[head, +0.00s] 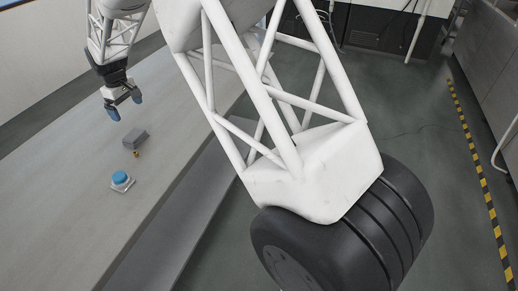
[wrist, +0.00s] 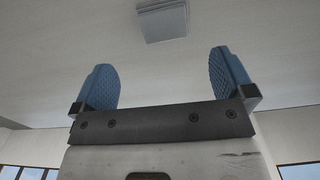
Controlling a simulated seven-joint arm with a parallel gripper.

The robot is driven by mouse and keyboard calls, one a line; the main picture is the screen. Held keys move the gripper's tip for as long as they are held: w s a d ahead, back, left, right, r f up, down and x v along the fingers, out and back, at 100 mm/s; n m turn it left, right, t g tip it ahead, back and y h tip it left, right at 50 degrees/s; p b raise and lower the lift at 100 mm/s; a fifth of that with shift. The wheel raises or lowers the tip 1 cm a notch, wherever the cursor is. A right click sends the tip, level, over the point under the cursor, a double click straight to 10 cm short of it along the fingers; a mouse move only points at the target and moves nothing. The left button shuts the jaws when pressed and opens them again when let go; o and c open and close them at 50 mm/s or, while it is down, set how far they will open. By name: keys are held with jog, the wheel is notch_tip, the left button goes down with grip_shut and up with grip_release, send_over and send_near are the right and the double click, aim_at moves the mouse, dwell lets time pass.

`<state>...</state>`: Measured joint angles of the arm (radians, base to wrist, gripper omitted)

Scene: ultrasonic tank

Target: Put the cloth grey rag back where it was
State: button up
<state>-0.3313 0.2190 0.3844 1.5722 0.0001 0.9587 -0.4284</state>
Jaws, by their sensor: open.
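The grey rag (head: 135,138) looks like a small, flat, folded grey block lying on the long pale bench top. A flat grey square, which looks like the same rag, also shows in the wrist view (wrist: 162,20) at the top, beyond the fingertips and centred between them. My gripper (head: 125,104) hangs above the bench, a little up and left of the rag in the head view. Its two blue fingers, also in the wrist view (wrist: 162,66), are wide apart with nothing between them. The gripper appears apart from the rag.
A small brass-coloured piece (head: 136,154) sits close beside the rag. A blue round button on a pale square base (head: 121,182) stands nearer on the bench (head: 65,215). The bench around them is clear. My white lattice arm link covers the middle of the head view.

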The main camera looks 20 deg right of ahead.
jog(key=s+d+r+m+t, duration=0.1)
jog(key=s+d+r+m, duration=0.1)
jog(key=s+d+r, duration=0.65)
jog(key=s+d+r+m, duration=0.2)
jog(key=s+d+r, duration=0.55)
jog(key=s, duration=0.65)
jog(key=s+d+f+m, duration=0.1)
jog(key=s+d, duration=0.3)
jog(key=s, duration=0.5)
jog(key=s+d+f+m+t, duration=0.1)
jog(key=s+d, duration=0.3)
jog(key=s, duration=0.5)
jog(key=s+d+f+m, duration=0.1)
jog(key=s+d+m, duration=0.2)
jog(key=s, duration=0.7)
jog(key=shift+d+f+t, duration=0.15)
jog(key=shift+d+t, duration=0.15)
jog(key=shift+d, duration=0.2)
jog(key=shift+s, duration=0.1)
